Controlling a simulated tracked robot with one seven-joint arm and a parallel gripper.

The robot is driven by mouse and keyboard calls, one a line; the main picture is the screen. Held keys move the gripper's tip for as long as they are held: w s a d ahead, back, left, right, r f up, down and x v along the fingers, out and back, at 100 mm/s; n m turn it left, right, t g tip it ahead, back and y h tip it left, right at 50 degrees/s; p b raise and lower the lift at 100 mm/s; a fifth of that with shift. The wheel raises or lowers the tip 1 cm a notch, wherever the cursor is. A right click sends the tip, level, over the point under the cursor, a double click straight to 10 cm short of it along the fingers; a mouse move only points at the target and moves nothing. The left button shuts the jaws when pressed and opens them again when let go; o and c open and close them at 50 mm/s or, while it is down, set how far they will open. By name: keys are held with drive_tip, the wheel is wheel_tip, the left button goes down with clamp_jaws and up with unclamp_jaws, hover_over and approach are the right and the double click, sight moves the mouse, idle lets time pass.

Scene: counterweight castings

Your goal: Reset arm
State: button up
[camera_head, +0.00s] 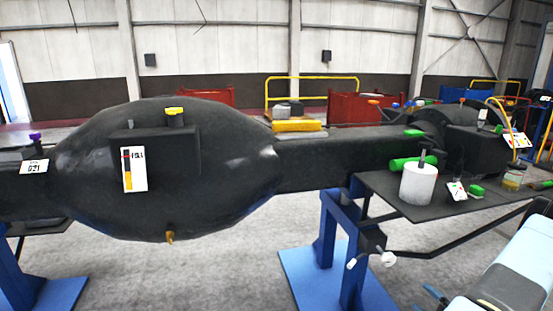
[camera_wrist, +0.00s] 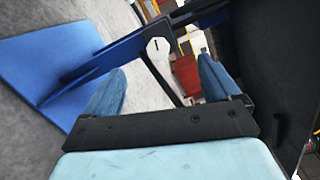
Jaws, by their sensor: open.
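My gripper (camera_wrist: 162,65) is open, with its two blue fingers spread wide and nothing held between them in the wrist view. Part of my light-blue arm shows at the lower right of the head view, in front of the side shelf. The large dark casting (camera_head: 225,185) has a bulging middle and lies level across the head view, apart from my arm. In the wrist view a dark surface fills the right side, close to the right finger.
Blue stands (camera_head: 345,250) with floor plates support the casting; one stand (camera_wrist: 45,70) is beyond the left finger. The dark side shelf (camera_head: 405,205) carries a white cylinder (camera_head: 418,185), green-handled items and a small jar (camera_head: 513,178). Red bins (camera_head: 360,108) stand behind. Grey floor is open in front.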

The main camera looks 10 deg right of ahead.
drive_tip(key=w+a+r+n+g+y, duration=0.4)
drive_tip(key=a+r, duration=0.4)
drive_tip(key=r, duration=0.3)
drive_tip(key=w+a+r+n+g+y, duration=0.45)
drive_tip(key=a+r, duration=0.25)
drive_tip(key=r, duration=0.5)
drive_tip(key=s+a+r+n+g+h, duration=0.1)
drive_tip(key=s+a+r+n+g, duration=0.15)
drive_tip(key=a+r, duration=0.45)
drive_tip(key=s+a+r+n+g+h, duration=0.1)
drive_tip(key=s+a+r+n+g, duration=0.2)
drive_tip(key=a+r, duration=0.35)
drive_tip(key=s+a+r+n+t+h, duration=0.1)
drive_tip(key=s+a+r+n+h, duration=0.1)
drive_tip(key=s+a+r+h, duration=0.3)
drive_tip(key=s+a+r+n+t+h, duration=0.1)
drive_tip(key=s+a+r+h, duration=0.4)
drive_tip(key=s+r, duration=0.6)
drive_tip(key=shift+s+a+r+n, duration=0.4)
drive_tip(key=shift+s+n, duration=0.5)
drive_tip(key=shift+s, duration=0.45)
